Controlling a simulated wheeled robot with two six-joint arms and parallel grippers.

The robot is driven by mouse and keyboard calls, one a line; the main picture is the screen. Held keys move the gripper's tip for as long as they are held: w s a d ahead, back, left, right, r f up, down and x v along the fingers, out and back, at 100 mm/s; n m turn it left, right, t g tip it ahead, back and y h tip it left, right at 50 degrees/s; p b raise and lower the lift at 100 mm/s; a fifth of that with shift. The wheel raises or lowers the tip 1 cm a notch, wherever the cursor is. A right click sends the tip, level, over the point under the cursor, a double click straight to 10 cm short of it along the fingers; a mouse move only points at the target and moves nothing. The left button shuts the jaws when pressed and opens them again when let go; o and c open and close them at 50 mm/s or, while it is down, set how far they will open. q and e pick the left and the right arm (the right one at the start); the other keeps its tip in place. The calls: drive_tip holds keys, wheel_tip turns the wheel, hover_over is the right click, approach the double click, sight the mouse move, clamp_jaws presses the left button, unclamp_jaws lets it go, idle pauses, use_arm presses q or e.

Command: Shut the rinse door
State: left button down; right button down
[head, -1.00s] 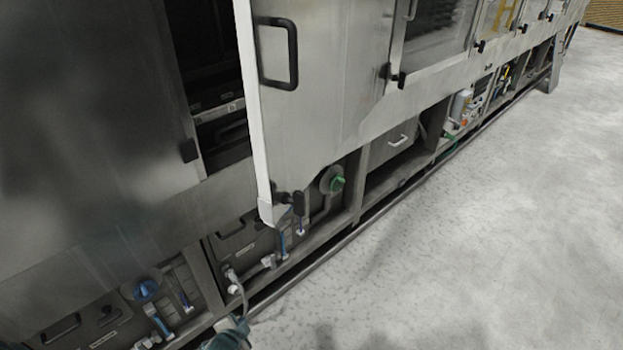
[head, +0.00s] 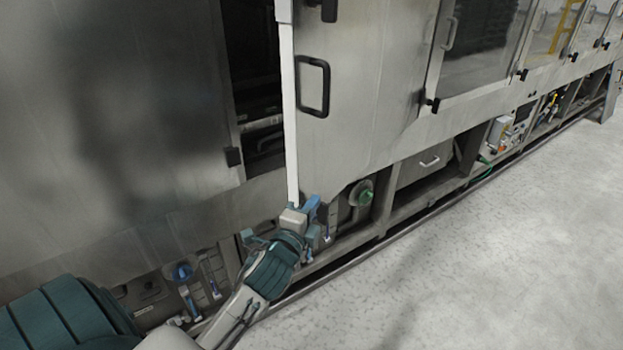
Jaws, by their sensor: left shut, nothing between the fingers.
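The rinse door (head: 362,90) is a grey steel panel with a pale edge and a black handle (head: 313,86). It stands partly open, with a dark gap (head: 253,75) between its left edge and the washer's steel front. My left gripper (head: 300,208) is at the lower left corner of the door, shut with nothing seen in it. It overlaps the door's bottom edge in the head view; I cannot tell whether it touches. The handle is above it and apart from it. My right gripper is not in view.
Below the door are pipes, a green knob (head: 362,196) and a blue knob (head: 181,271) in the washer's lower frame. A steel panel (head: 120,120) covers the left. The pale floor (head: 480,270) at right is clear.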

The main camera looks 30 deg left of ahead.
sight(310, 183)
use_arm(q)
drive_tip(key=w+a+p, duration=0.1)
drive_tip(key=w, duration=0.1)
drive_tip(key=w+a+p, duration=0.1)
drive_tip(key=w+a, duration=0.1)
drive_tip(key=w+a+p, duration=0.1)
drive_tip(key=w+a, duration=0.1)
drive_tip(key=shift+w, duration=0.15)
drive_tip(key=shift+w, duration=0.1)
